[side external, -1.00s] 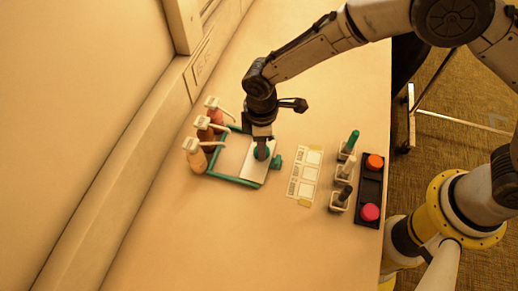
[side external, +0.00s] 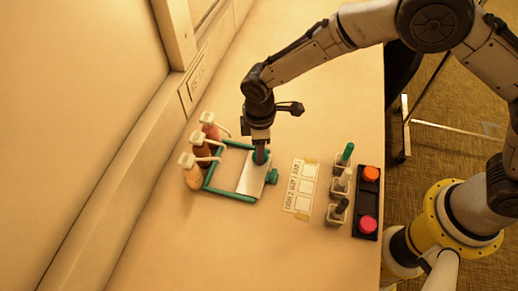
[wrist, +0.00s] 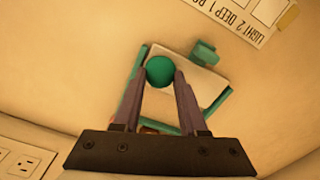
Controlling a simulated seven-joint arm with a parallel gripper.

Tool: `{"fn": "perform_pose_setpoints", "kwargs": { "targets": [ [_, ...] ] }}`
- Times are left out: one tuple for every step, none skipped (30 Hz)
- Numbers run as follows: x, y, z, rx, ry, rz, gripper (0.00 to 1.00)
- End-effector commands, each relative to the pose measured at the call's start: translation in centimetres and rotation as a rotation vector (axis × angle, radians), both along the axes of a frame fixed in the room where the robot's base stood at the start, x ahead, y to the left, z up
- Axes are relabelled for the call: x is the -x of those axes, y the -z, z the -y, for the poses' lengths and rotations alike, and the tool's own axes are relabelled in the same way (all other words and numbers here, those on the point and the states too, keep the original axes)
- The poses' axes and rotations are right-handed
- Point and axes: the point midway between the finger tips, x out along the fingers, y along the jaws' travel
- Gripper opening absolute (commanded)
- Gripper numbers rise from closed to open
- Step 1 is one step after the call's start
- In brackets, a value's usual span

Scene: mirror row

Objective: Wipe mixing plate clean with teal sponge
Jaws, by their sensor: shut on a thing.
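The mixing plate (side external: 250,180) is a pale flat plate at the right side of a teal frame (side external: 207,180) on the table. My gripper (side external: 260,157) points down over the plate's upper part in the side view. In the wrist view my gripper (wrist: 160,80) is shut on the teal sponge (wrist: 160,70), which looks round between the fingertips. The plate also shows there (wrist: 203,85), beside and behind the sponge. The fingers hide the sponge in the side view. I cannot tell whether it touches the plate. No clear smear shows on the visible part of the plate.
Bottles with white pump tops (side external: 200,155) stand close along the frame's left side. A printed card (side external: 300,187) lies to the right, then small holders with upright tubes (side external: 341,182) and a black tray (side external: 367,201) with orange and pink-red rounds. The near table is clear.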

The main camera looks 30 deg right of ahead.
Motion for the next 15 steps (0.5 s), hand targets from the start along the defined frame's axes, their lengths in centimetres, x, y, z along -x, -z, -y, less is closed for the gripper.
{"fn": "perform_pose_setpoints", "kwargs": {
  "targets": [
    [0.0, -0.3, 0.0, -0.001, 0.0, 0.002, 0.0],
    [0.0, -0.6, 0.0, -0.001, 0.0, 0.002, 0.0],
    [-0.1, -0.9, -0.1, -0.002, 0.0, 0.003, 0.0],
    [-0.1, -1.2, -0.1, -0.003, 0.0, 0.003, 0.0],
    [-0.1, -1.5, -0.1, -0.003, 0.0, 0.003, 0.0],
    [-0.1, -1.9, -0.1, -0.002, 0.0, 0.003, 0.0],
    [-0.1, -2.2, -0.1, -0.002, 0.0, 0.003, 0.0],
    [0.0, -2.4, -0.1, -0.002, 0.0, 0.003, 0.0],
    [0.0, -2.7, -0.1, -0.002, 0.0, 0.003, 0.0],
    [0.0, -3.0, -0.1, -0.002, 0.0, 0.002, 0.0],
    [0.0, -3.3, -0.1, -0.001, 0.0, 0.002, 0.0],
    [0.0, -3.7, -0.1, -0.002, 0.0, 0.002, 0.0],
    [-0.1, -4.0, -0.1, -0.002, 0.0, 0.003, 0.0],
    [-0.1, -4.2, -0.1, -0.003, 0.0, 0.003, 0.0],
    [0.0, -4.6, -0.1, -0.002, 0.0, 0.003, 0.0]
  ]
}}
